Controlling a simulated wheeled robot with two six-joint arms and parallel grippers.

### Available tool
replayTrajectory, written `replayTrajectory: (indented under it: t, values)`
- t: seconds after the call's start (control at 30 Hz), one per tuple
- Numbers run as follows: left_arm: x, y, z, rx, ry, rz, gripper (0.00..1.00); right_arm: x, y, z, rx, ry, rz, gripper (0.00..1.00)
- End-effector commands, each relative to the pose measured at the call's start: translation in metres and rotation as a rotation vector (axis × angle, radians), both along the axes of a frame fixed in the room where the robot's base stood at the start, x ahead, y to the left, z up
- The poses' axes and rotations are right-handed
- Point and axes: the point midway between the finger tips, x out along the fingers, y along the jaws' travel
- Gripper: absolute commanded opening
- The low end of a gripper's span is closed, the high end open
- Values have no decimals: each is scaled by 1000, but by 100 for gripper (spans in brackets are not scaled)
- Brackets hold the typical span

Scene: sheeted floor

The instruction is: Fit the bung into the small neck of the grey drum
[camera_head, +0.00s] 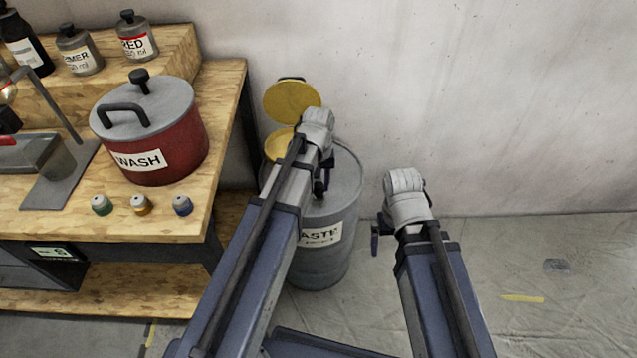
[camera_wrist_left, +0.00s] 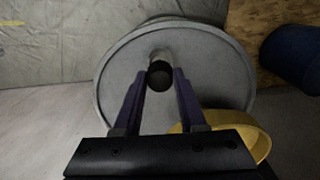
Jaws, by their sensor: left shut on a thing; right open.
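The grey drum (camera_head: 345,262), labelled "WASTE", stands on the floor right of the bench, with its round lid seen from above in the left wrist view (camera_wrist_left: 115,85). My left gripper (camera_head: 322,188) is over the drum top, shut on the dark round bung (camera_wrist_left: 160,77) between its fingertips. The small grey neck (camera_wrist_left: 161,55) shows just beyond the bung and is partly hidden by it. I cannot tell whether bung and neck touch. In the head view my left arm hides the bung and small neck. My right gripper (camera_head: 376,236) is open and empty, right of the drum.
A yellow funnel (camera_head: 277,143) with a raised yellow lid (camera_head: 292,98) sits on the drum's left side. The wooden bench (camera_head: 228,110) holds a red "WASH" pot (camera_head: 185,135), bottles and small capped jars. The wall is behind; floor at right is mostly clear.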

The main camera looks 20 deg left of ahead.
Motion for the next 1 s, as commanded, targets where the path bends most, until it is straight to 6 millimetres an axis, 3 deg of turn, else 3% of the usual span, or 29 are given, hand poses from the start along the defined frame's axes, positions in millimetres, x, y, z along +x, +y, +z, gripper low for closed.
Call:
replayTrajectory:
  t: [1.0]
  values:
    - [0, 0, -25, 0, 0, 0, 0, 0, 0, -25, 0, 0, 0, 100]
